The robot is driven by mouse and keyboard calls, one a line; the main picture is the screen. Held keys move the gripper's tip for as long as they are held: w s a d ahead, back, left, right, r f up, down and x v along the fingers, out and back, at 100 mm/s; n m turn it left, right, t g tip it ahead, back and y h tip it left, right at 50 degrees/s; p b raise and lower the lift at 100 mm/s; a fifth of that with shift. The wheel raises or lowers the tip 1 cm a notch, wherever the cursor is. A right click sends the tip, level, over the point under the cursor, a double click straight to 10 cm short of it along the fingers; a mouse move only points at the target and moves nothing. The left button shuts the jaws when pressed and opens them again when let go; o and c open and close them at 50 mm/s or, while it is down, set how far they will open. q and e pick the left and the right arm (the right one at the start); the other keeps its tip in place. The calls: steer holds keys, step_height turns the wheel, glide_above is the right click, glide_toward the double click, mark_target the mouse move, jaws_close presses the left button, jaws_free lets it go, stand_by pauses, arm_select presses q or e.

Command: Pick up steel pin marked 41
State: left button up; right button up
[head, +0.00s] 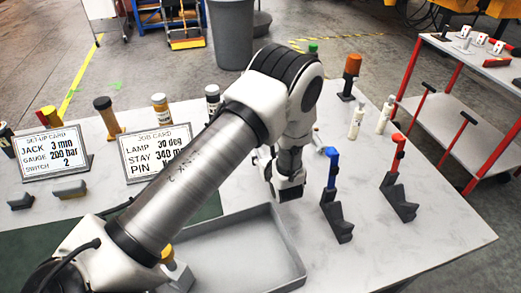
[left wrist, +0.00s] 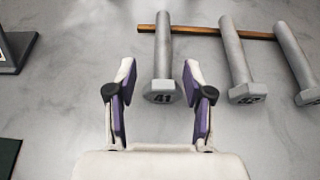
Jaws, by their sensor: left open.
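In the left wrist view the steel pin marked 41 (left wrist: 163,50) lies with its shaft pointing away and its hexagonal head, with the number, facing me. My left gripper (left wrist: 158,76) is open, one purple-padded finger on either side of the pin's line. No contact with the pin shows. In the head view my left gripper (head: 287,184) is low over the white table, behind the grey tray. My arm hides most of the pins there. My right gripper is not in view.
A pin marked 42 (left wrist: 235,60) and another pin (left wrist: 295,55) lie to the right. A brown bar (left wrist: 205,32) runs across under the shafts. In the head view a grey tray (head: 291,248), a blue-topped clamp stand (head: 333,190) and a red-topped one (head: 394,180) stand nearby.

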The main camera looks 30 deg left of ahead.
arm_select(q)
steer(key=p+x, duration=0.1)
steer(key=x, duration=0.3)
steer(key=shift+w+r+p, duration=0.1)
steer(key=shift+w+p, duration=0.05)
steer(key=shift+p, duration=0.2)
steer(key=shift+w+a+f, duration=0.2)
steer(key=shift+w+f, duration=0.05)
steer(key=shift+d+r, duration=0.1)
jaws_close()
